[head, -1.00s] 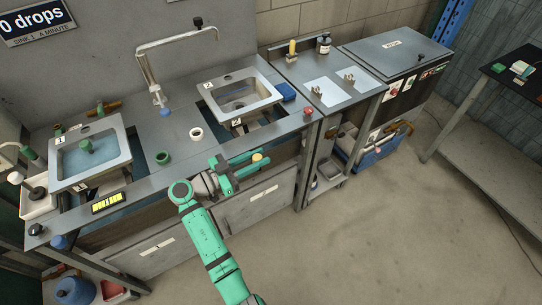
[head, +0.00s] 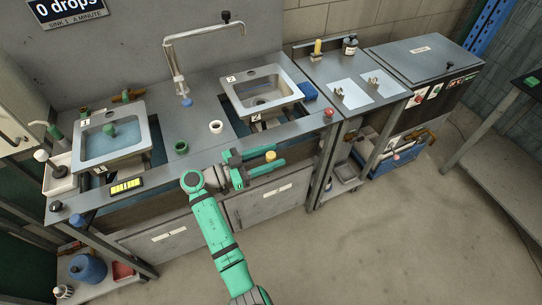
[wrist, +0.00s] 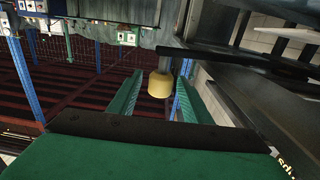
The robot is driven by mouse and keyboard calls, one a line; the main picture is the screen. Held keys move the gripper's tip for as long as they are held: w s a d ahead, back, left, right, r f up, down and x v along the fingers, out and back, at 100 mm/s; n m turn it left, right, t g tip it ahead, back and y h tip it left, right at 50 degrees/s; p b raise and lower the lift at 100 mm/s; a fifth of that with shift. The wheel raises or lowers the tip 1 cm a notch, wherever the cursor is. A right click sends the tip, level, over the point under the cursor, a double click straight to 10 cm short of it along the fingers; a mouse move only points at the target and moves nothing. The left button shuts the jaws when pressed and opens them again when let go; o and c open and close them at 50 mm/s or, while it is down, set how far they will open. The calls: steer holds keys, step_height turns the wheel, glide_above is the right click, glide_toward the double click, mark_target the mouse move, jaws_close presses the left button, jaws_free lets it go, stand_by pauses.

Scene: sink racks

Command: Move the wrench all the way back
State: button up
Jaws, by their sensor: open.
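My gripper (head: 279,155) is at the front edge of the sink counter, its two green fingers apart and pointing right. A yellow cylindrical end (head: 270,155) shows between the fingers. In the wrist view the yellow end (wrist: 160,84) sits between the open fingers, below a dark bar (wrist: 235,62) running to the right. I cannot tell whether the yellow end and bar are the wrench, or whether the fingers touch them. No other clear wrench shape shows.
Sink 1 (head: 78,152) is at the left and sink 2 (head: 228,98) further right on the counter. The floor in front is clear.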

steer(key=v, duration=1)
steer(key=shift+a, duration=0.35)
steer(key=shift+s+f, duration=0.1)
